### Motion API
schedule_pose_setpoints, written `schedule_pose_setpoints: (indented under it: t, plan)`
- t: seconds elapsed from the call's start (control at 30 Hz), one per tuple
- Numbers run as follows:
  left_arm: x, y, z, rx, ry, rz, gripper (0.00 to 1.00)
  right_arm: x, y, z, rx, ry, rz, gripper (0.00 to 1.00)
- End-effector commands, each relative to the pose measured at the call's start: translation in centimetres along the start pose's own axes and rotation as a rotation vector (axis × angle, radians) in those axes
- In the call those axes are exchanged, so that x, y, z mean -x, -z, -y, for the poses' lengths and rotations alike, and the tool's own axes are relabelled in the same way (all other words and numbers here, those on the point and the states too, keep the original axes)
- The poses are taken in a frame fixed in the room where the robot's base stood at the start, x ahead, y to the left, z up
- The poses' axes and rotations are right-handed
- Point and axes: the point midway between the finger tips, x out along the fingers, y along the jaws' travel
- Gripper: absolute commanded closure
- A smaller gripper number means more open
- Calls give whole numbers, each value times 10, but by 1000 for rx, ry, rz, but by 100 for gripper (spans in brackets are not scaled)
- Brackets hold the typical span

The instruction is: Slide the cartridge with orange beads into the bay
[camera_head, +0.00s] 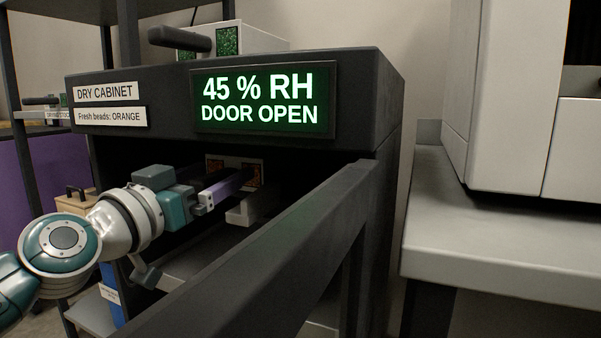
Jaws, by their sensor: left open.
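The white cartridge with orange-bead windows (235,163) is inside the dark dry cabinet (384,110), below the display. Its lower part is hidden behind my left gripper (228,188). My left gripper reaches in past the open door and is open, its fingers pointing at the cartridge front. A pale purple bar shows at the fingers; I cannot tell whether it is a finger or the cartridge's handle. How deep the cartridge sits in the bay is hard to tell in the shadow. The display (264,99) reads 45 % RH, DOOR OPEN. My right gripper is not in view.
The open cabinet door (290,245) crosses the foreground, close to my left arm. A white cartridge with green beads (262,42) and a dark handle lies on the cabinet. A pale bench (500,235) with a white machine (500,110) stands right. A shelf rack stands left.

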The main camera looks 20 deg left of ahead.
Motion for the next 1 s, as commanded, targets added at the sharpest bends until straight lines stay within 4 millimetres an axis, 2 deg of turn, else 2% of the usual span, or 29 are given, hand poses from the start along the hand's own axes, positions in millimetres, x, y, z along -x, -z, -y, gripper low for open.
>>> schedule_pose_setpoints:
  t: [0.63,1.0]
  plan:
    - [45,0,0,-1,0,1,3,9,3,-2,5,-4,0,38]
    - [50,0,0,0,0,-1,3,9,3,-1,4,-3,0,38]
